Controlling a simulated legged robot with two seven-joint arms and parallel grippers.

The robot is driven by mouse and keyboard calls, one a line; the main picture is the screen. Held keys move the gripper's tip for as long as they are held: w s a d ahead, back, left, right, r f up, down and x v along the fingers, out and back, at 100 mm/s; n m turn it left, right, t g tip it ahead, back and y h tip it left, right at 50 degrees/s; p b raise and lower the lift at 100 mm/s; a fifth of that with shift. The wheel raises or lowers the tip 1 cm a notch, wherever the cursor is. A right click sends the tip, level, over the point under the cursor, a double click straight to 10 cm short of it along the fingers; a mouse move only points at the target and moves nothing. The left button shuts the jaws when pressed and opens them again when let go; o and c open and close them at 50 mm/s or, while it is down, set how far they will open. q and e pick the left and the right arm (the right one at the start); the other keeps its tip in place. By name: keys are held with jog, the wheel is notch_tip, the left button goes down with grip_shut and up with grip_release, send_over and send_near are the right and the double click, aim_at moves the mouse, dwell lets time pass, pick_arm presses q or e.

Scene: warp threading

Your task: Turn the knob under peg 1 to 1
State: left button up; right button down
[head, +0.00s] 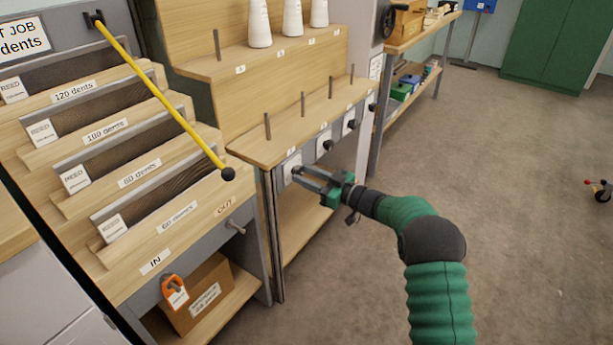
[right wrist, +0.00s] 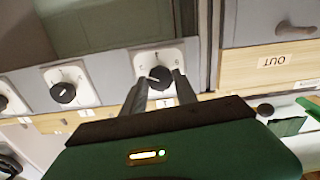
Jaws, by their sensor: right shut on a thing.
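Peg 1 (head: 267,126) is the nearest of several dark upright pegs on the wooden ledge (head: 245,150). The knob under peg 1 (right wrist: 159,77) is black, on a white dial plate in the front panel; the right wrist view shows a pale pointer mark on it, but its setting is not clear. In the head view the fingers largely cover this knob. My right gripper (head: 297,174) reaches the panel from the right, its two fingers on either side of the knob and shut on it. My left gripper is not in view.
Further knobs (head: 327,145) sit along the same panel under the other pegs. White cones (head: 292,18) stand on the upper shelf. A reed rack with a yellow rod (head: 165,100) fills the left. The floor at the right (head: 530,210) is mostly clear.

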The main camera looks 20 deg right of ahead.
jog(key=shift+n, duration=0.3)
jog(key=shift+n+p, duration=0.55)
jog(key=shift+n, duration=0.45)
jog(key=n, duration=0.2)
jog(key=shift+n+p, duration=0.3)
jog(key=n, duration=0.2)
jog(key=shift+n, duration=0.4)
jog(key=n, duration=0.3)
jog(key=shift+f+n, duration=0.15)
jog(key=shift+n, duration=0.15)
jog(key=shift+s+f+n+b, duration=0.15)
jog(key=shift+n+b, duration=1.5)
jog(key=shift+n, duration=1.4)
jog(key=shift+w+f+n+b, duration=0.1)
jog(key=shift+n+b, duration=1.5)
jog(key=shift+n, duration=1.45)
